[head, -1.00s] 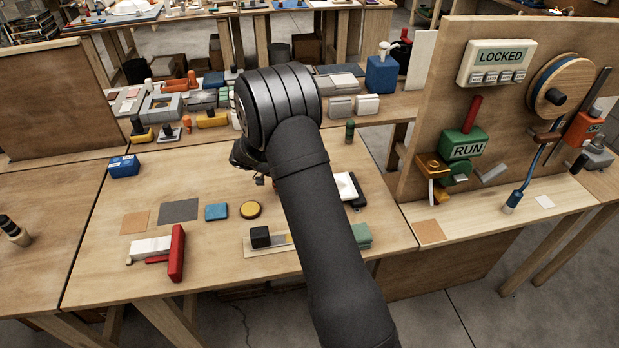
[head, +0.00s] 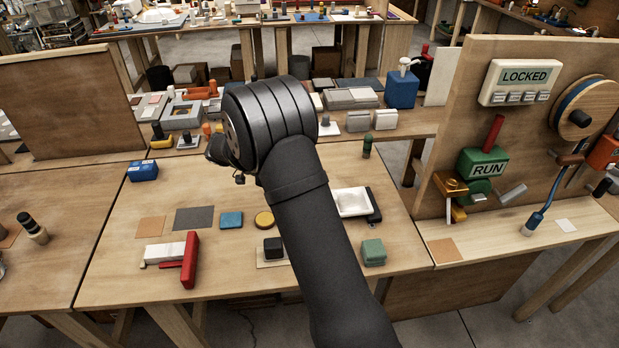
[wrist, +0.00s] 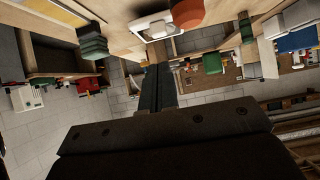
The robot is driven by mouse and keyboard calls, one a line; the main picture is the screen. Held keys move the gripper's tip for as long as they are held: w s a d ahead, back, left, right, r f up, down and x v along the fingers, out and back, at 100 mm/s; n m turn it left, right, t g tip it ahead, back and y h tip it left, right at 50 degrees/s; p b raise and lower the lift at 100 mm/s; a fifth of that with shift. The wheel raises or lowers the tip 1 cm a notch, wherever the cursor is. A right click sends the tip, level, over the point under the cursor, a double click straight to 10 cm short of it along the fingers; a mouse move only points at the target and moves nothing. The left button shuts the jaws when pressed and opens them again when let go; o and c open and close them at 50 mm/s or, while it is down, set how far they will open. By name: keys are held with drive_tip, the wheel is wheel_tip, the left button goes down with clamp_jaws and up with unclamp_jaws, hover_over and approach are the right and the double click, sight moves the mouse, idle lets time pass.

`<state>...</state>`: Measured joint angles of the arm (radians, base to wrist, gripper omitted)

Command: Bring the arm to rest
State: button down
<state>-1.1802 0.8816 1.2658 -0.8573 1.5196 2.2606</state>
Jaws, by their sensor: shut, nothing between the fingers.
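My black arm rises from the bottom of the head view, with its thick wrist joint above the middle of the workbench (head: 120,270). My gripper (wrist: 158,70) shows in the wrist view as dark fingers pressed together, with nothing between them. It points out over the room and touches nothing that I can see. In the head view the gripper is mostly hidden behind the wrist joint.
On the bench are a red-handled tool (head: 190,260), a blue box (head: 143,171), a white tray (head: 351,202) and a green block (head: 373,252). An upright panel with a LOCKED display (head: 524,78) and a green RUN block (head: 483,165) stands right.

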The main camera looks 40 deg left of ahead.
drive_tip(key=shift+s+a, duration=0.15)
drive_tip(key=shift+w+d+r+x, duration=0.1)
drive_tip(key=shift+r+x, duration=0.05)
drive_tip(key=shift+x, duration=1.7)
drive_tip(key=shift+w+d+r+x, duration=0.1)
drive_tip(key=shift+r+x, duration=0.05)
drive_tip(key=shift+x, duration=1.7)
drive_tip(key=shift+r+x, duration=0.15)
drive_tip(key=shift+x, duration=1.75)
